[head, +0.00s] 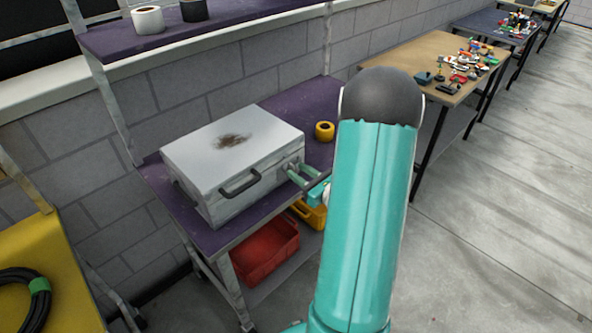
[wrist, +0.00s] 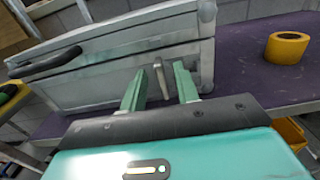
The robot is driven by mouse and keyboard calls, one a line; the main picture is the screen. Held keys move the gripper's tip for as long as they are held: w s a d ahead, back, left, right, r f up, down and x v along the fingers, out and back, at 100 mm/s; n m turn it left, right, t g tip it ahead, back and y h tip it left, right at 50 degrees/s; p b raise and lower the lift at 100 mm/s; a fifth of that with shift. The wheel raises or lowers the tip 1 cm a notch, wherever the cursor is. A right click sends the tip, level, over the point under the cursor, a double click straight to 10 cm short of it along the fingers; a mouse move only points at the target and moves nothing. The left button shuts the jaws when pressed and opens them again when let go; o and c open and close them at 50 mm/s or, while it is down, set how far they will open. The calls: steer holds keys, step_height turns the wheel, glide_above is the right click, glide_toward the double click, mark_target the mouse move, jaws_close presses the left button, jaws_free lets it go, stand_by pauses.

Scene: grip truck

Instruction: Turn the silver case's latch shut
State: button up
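The silver case (head: 228,152) sits closed on a purple shelf, with a dark stain on its lid and a black handle (head: 240,183) on its front. In the wrist view the case (wrist: 115,62) fills the upper left, its handle (wrist: 45,63) at far left. The latch (wrist: 161,79), a small light upright lever near the case's right front corner, stands between my gripper's two green fingers. My gripper (wrist: 160,86) is open around the latch, with gaps showing on both sides. In the head view my gripper (head: 296,172) is at the case's right front, partly hidden by my arm.
A yellow tape roll (head: 325,131) stands on the purple shelf (head: 317,152) right of the case. A red bin (head: 265,250) and a yellow bin (head: 309,213) are below. A yellow surface (head: 55,290) with a coiled black cable (head: 30,300) is at lower left.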

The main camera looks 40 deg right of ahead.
steer(key=shift+w, duration=0.95)
jaws_close()
steer(key=shift+a, duration=0.1)
steer(key=n, duration=0.3)
steer(key=shift+a+f+n, duration=0.1)
steer(key=shift+a+n, duration=0.15)
steer(key=shift+n, duration=0.15)
steer(key=n, duration=0.4)
steer(key=shift+a+f+n, duration=0.2)
steer(key=shift+a+n, duration=0.1)
steer(key=n, duration=0.5)
steer(key=shift+s+a+f, duration=0.1)
steer(key=shift+a+f, duration=0.1)
steer(key=shift+f, duration=0.15)
steer(key=n, duration=0.4)
steer(key=shift+f, duration=0.3)
steer(key=shift+n, duration=0.3)
